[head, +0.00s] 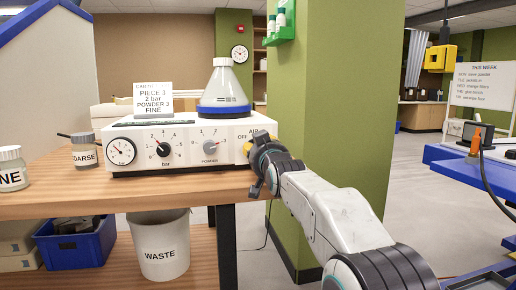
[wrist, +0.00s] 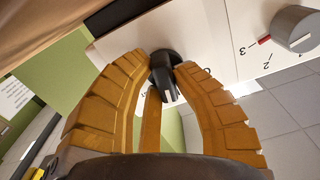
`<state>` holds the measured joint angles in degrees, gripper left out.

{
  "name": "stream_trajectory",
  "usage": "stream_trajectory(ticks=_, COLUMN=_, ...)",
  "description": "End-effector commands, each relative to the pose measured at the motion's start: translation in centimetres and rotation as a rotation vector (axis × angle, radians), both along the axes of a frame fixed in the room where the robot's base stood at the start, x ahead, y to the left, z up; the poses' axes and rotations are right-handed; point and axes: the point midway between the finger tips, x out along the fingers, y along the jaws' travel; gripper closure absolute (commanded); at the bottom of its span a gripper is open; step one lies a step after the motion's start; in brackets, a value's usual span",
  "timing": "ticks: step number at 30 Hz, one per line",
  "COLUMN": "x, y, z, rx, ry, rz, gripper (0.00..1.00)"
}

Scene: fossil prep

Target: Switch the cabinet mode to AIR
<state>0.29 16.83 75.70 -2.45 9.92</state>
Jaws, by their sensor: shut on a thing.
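The white cabinet (head: 180,143) stands on the wooden bench, with the AIR and OFF labels (head: 252,134) at the right end of its front. My gripper (head: 258,157) is at that end and covers the mode knob in the head view. In the wrist view, the black mode knob (wrist: 164,68) sits between the yellow fingers of my gripper (wrist: 166,76), which are shut on it. A pale mark shows on the knob's ridge, towards the lower part of the picture. Fingers hide most of the lettering, so I cannot tell which label the knob points at.
The grey POWDER knob (head: 210,143) is left of my gripper; the bar knob (head: 163,149) and gauge (head: 121,151) are further left. A conical flask (head: 222,88) stands on the cabinet. A green pillar (head: 335,120) is close behind my arm.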

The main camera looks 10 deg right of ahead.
Motion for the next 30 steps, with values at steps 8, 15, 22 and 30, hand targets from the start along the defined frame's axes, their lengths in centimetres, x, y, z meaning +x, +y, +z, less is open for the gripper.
stream_trajectory(ticks=8, x=-0.03, y=0.09, z=0.35, rx=-0.126, ry=-0.006, rz=0.001, gripper=1.00)
stream_trajectory(ticks=15, x=-0.03, y=0.11, z=0.40, rx=-0.168, ry=-0.006, rz=0.001, gripper=1.00)
stream_trajectory(ticks=22, x=-0.03, y=0.12, z=0.42, rx=-0.175, ry=-0.008, rz=0.002, gripper=1.00)
stream_trajectory(ticks=30, x=-0.04, y=0.13, z=0.42, rx=-0.174, ry=-0.008, rz=0.002, gripper=0.69)
